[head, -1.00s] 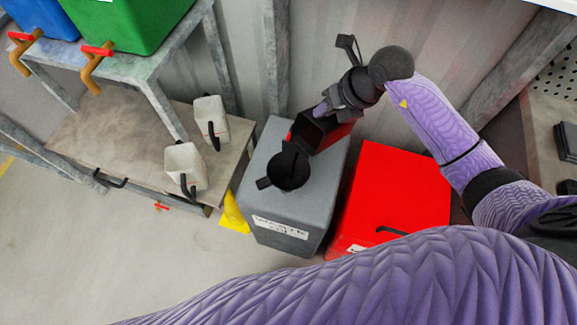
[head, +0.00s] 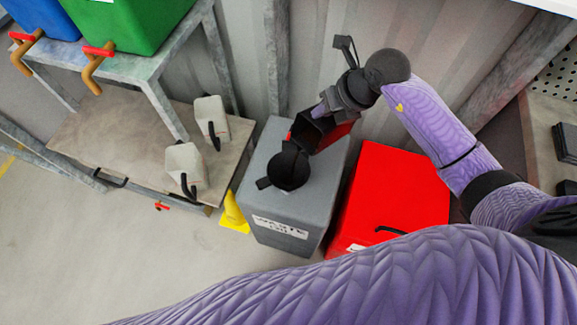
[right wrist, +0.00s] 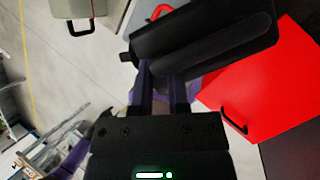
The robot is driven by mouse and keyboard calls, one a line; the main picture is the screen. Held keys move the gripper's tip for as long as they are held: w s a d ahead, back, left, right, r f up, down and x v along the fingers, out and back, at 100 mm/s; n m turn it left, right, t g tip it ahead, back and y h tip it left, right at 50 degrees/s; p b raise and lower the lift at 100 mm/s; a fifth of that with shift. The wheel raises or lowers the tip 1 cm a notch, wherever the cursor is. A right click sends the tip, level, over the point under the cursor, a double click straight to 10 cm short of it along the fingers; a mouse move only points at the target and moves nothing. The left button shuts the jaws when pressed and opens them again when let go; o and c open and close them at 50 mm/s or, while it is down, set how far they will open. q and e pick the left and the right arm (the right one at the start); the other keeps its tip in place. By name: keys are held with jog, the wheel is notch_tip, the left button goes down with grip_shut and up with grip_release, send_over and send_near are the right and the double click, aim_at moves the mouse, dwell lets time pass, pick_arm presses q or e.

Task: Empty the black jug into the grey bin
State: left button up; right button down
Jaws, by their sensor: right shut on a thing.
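The black jug (head: 306,133) is tilted steeply, its open mouth facing down and left, close above the round black opening (head: 289,170) of the grey bin (head: 270,207). My right gripper (head: 326,108) is shut on the jug at its upper end. In the right wrist view, the jug (right wrist: 205,42) lies across the fingers of the gripper (right wrist: 165,85). The jug's contents, and whether anything flows out, cannot be made out. My left gripper is not in view.
A red bin (head: 395,195) with a black handle stands right of the grey bin. Two pale jugs (head: 184,160) (head: 209,112) stand on a low shelf (head: 105,135) at left. A yellow object (head: 234,213) sits beside the grey bin. Green (head: 130,20) and blue (head: 40,15) containers stand above.

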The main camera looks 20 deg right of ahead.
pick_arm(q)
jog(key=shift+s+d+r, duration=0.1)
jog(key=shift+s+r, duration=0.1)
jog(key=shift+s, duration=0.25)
pick_arm(e)
jog(key=shift+s+a, duration=0.15)
jog(key=shift+a, duration=0.1)
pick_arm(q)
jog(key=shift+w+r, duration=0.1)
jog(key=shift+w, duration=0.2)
pick_arm(e)
jog(key=shift+a, duration=0.15)
jog(key=shift+s+a+h+p, duration=0.1)
jog(key=shift+h+p, duration=0.2)
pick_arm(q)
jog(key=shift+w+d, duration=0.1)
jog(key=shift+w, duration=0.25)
pick_arm(e)
jog(key=shift+f, duration=0.1)
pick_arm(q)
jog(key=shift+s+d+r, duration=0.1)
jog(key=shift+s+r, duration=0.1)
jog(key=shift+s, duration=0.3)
pick_arm(e)
jog(key=shift+s+a, duration=0.15)
jog(key=shift+a, duration=0.1)
jog(key=shift+a, duration=0.15)
